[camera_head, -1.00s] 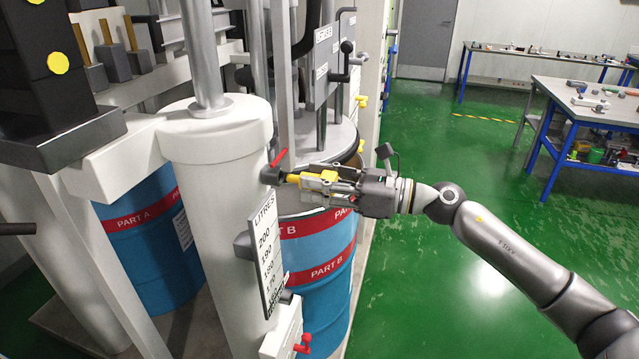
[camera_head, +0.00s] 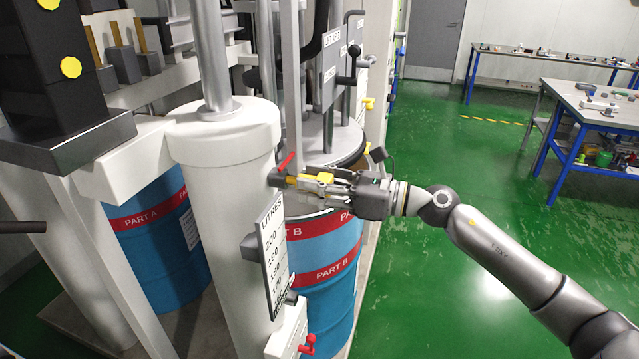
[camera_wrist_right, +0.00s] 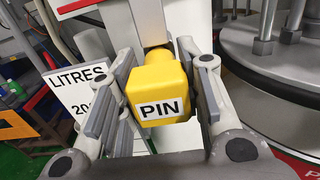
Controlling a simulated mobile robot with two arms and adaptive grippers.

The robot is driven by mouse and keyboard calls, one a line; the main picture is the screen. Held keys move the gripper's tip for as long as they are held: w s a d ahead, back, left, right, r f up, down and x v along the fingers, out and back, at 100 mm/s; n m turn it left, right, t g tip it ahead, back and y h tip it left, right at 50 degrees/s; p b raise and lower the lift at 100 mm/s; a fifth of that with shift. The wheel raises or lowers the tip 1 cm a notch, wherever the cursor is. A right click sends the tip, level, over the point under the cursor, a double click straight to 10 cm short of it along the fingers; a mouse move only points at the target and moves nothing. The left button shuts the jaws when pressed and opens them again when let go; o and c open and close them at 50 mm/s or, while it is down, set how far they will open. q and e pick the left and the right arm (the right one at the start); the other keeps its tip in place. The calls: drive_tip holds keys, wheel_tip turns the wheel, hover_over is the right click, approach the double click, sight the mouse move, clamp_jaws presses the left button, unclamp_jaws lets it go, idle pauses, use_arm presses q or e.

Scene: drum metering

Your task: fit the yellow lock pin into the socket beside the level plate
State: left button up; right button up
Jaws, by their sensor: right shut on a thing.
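The yellow lock pin (camera_wrist_right: 157,88), labelled PIN, is between the fingers of my right gripper (camera_head: 312,181), which is shut on it. In the head view the pin (camera_head: 322,177) points left, its tip end at the dark socket (camera_head: 276,178) on the side of the white column, near a red lever. Whether the pin's tip is inside the socket or just touching it, I cannot tell. The level plate (camera_head: 272,250), marked LITRES, hangs below the socket; it also shows at the left of the wrist view (camera_wrist_right: 85,95). My left gripper is not in view.
The white column (camera_head: 225,210) stands directly left of the gripper. A blue PART B drum (camera_head: 325,285) is below it, and a PART A drum (camera_head: 150,235) stands behind the column. Open green floor (camera_head: 450,180) and a workbench (camera_head: 590,100) lie to the right.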

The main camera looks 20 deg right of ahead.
drive_tip(key=shift+x, duration=0.85)
drive_tip(key=o, duration=1.2)
drive_tip(key=v, duration=1.2)
